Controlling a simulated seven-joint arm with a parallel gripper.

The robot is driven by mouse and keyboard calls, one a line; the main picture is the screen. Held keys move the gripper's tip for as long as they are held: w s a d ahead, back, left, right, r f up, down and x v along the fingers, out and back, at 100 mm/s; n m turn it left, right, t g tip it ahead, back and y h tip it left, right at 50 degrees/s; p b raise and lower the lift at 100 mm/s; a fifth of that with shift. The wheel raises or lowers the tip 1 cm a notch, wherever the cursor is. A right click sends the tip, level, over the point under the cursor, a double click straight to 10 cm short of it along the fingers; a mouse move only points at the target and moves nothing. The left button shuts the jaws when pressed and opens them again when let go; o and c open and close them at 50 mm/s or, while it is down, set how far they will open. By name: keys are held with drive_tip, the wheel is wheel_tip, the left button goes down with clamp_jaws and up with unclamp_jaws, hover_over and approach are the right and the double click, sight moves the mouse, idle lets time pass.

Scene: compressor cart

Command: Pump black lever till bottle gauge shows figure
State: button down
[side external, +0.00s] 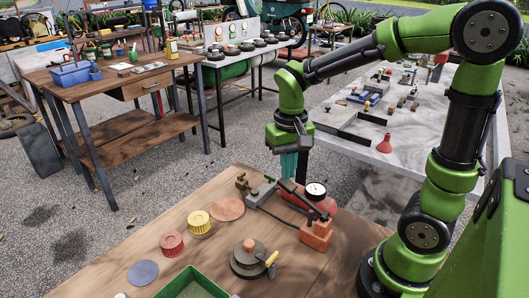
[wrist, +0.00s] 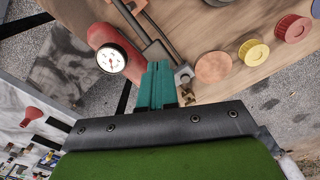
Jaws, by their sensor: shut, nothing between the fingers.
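The black lever (side external: 302,199) is a dark bar slanting over the red bottle (side external: 327,205), with its lower end by an orange-red block (side external: 316,236). It also shows in the wrist view (wrist: 130,20), beside the bottle (wrist: 99,35). A round white gauge (side external: 316,190) sits on the bottle. In the wrist view the gauge face (wrist: 110,59) is visible, but its figures are too small to read. My gripper (side external: 296,181) has teal fingers pointing down near the lever's raised end. In the wrist view the fingers (wrist: 159,66) are together and empty; contact with the lever cannot be told.
A copper-coloured disc (side external: 228,208), a yellow cap (side external: 199,222) and a red cap (side external: 172,243) lie left on the wooden top. A round fitting with a yellow handle (side external: 250,258) and a green tray (side external: 190,284) are nearer. A grey-white table (side external: 350,155) stands behind.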

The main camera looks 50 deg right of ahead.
idle(2.6)
drive_tip(key=shift+f, duration=0.1)
idle(0.4)
wheel_tip(320, 180, down, 8)
idle(0.9)
drive_tip(key=shift+r, duration=4.15)
drive_tip(key=shift+f, duration=4.35)
drive_tip(key=shift+r, duration=4.35)
